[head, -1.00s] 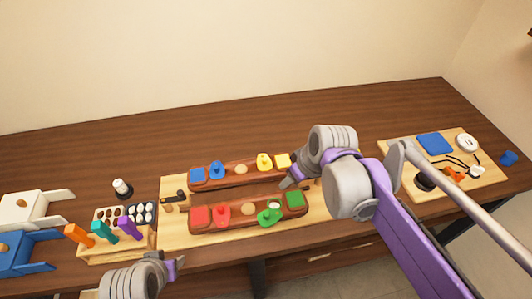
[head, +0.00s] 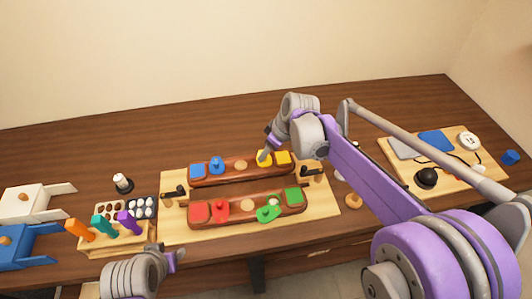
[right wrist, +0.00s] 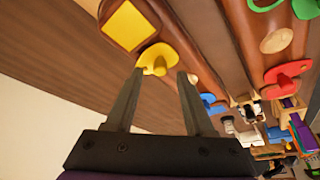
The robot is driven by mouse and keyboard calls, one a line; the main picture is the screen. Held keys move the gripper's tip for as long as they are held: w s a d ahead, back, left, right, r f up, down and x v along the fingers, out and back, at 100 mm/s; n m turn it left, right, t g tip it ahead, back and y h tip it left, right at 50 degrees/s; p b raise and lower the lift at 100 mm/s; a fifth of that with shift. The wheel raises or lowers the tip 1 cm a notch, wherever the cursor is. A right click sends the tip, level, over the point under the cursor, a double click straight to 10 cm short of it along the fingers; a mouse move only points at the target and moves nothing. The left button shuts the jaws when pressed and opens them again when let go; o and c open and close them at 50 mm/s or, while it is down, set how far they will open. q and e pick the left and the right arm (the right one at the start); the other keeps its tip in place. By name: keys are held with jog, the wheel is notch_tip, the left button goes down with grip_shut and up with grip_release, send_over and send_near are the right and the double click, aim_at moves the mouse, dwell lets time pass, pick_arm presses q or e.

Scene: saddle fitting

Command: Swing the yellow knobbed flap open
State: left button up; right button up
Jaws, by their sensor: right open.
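The yellow knobbed flap (head: 264,159) is on the rear wooden rail, left of a yellow square block (head: 283,158). In the right wrist view the flap (right wrist: 154,58) shows just beyond and between my fingertips, near the left finger; I cannot tell whether they touch. What lies under the flap is hidden. My right gripper (head: 265,152) is open over the flap, and its two fingers (right wrist: 160,74) are apart with nothing held. My left gripper (head: 175,256) hangs at the front left, away from the rails; its jaw opening is unclear.
The front rail holds a red flap (head: 220,210) and a green flap (head: 268,213). A blue flap (head: 217,166) sits on the rear rail. Black-handled clamps (head: 174,192) stand at the board's ends. A rack with coloured handles is left; a board with cables is right.

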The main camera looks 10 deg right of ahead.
jog(key=shift+x, duration=0.9)
jog(key=shift+c, duration=0.2)
grip_shut()
